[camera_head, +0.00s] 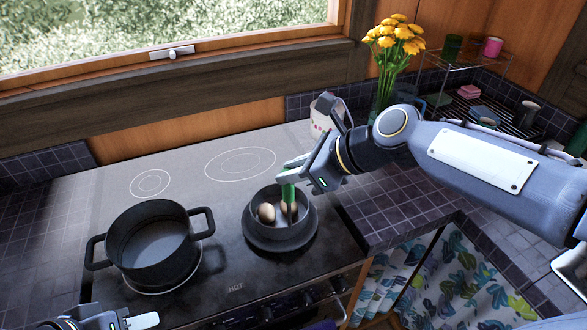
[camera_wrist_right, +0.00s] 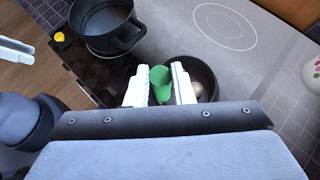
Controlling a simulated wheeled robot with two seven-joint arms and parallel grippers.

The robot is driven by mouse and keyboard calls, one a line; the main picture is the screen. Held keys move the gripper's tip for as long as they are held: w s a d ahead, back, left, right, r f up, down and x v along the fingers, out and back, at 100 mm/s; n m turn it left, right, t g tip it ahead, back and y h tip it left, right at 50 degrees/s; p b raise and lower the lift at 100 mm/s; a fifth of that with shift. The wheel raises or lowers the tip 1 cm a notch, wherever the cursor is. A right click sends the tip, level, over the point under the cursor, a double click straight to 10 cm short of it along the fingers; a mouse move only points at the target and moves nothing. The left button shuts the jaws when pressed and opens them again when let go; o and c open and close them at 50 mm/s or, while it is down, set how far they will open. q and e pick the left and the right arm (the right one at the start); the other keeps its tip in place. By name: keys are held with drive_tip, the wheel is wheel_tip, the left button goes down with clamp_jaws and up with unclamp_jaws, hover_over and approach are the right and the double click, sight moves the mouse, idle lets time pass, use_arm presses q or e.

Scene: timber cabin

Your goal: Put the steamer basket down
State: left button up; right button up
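The steamer basket (camera_head: 303,225) is a dark round bowl with a green upright handle (camera_head: 289,190) and eggs (camera_head: 266,212) inside. It is over the front right of the stove, above a dark round disc (camera_head: 262,243); I cannot tell whether it touches the disc. My right gripper (camera_head: 290,168) is at the handle's top. In the right wrist view its two white fingers (camera_wrist_right: 161,88) close on both sides of the green handle (camera_wrist_right: 160,76). The basket's rim (camera_wrist_right: 213,75) shows behind them. My left gripper (camera_head: 140,320) is only partly seen at the bottom left.
A dark two-handled pot (camera_head: 150,265) stands on the front left ring. The back rings (camera_head: 240,163) are clear. A white spotted container (camera_head: 325,118) and yellow flowers (camera_head: 395,40) stand behind my right arm. A dish rack (camera_head: 480,110) is at the back right.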

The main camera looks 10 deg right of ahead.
drive_tip(key=o, duration=0.5)
drive_tip(key=shift+c, duration=0.2)
drive_tip(key=v, duration=1.2)
drive_tip(key=s+d+f+n+h, duration=0.2)
drive_tip(key=s+f+n, duration=0.4)
drive_tip(key=f+n, duration=0.3)
drive_tip(key=s+d+f+n+h, duration=0.2)
drive_tip(key=s+f+n, duration=0.5)
drive_tip(key=n, duration=0.7)
drive_tip(key=shift+s+f+h, duration=0.25)
drive_tip(key=shift+f+h, duration=0.25)
drive_tip(key=shift+f, duration=0.4)
drive_tip(key=shift+d, duration=0.1)
